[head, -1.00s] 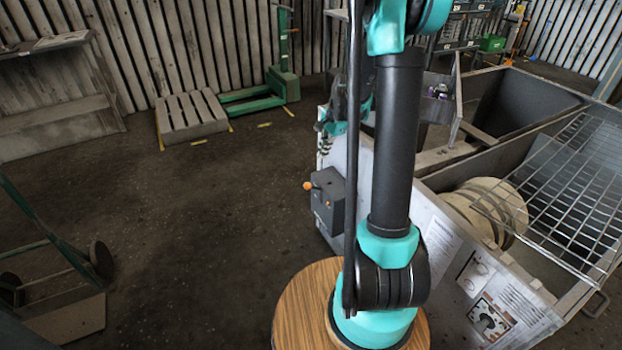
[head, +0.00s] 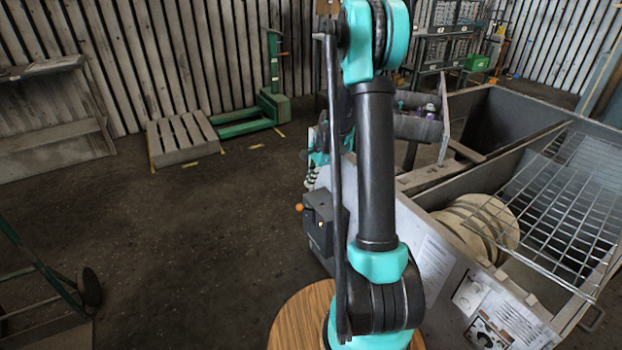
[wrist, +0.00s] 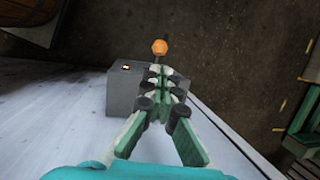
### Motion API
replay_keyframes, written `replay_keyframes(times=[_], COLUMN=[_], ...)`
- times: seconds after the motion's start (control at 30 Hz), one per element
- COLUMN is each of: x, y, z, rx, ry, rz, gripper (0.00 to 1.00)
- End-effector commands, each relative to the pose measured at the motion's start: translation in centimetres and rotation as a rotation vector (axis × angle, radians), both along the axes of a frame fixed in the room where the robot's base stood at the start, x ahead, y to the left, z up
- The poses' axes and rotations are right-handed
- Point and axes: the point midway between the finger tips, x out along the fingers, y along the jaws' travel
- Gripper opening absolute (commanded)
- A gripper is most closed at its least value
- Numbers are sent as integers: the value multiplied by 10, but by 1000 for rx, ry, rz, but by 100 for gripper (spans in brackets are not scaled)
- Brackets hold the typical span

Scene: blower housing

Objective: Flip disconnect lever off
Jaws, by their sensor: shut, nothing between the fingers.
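The disconnect box (head: 325,222) is a dark grey box on the side of the pale housing, and it also shows in the wrist view (wrist: 122,93). Its lever ends in an orange knob (head: 299,207), which sticks out from the box's left side in the head view. In the wrist view the knob (wrist: 159,47) is just beyond the fingertips, with a visible gap in the picture. My gripper (wrist: 164,74) is shut and empty, overlapping the box in that view. In the head view my gripper (head: 312,178) is small and partly hidden, above the box.
The housing's open bins hold pale discs (head: 480,225) and a wire grid (head: 570,205). A round wooden top (head: 300,318) is in front. A pallet (head: 183,138), a green pallet jack (head: 262,110) and a hand truck (head: 45,280) stand around clear floor.

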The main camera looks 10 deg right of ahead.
Motion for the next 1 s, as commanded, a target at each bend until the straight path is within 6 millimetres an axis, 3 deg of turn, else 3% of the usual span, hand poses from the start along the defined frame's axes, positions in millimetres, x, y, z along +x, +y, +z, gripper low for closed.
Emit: replay_keyframes(times=[0.3, 0.5, 0.7, 1.0], x=[5, 7, 8, 8], y=[16, 23, 26, 26], z=[-56, -81, -92, -93], rx=[0, 0, -1, 0], ry=[0, -1, -1, -1], rz=[1, 0, 0, 0], gripper=[0, 0, 0, 0])
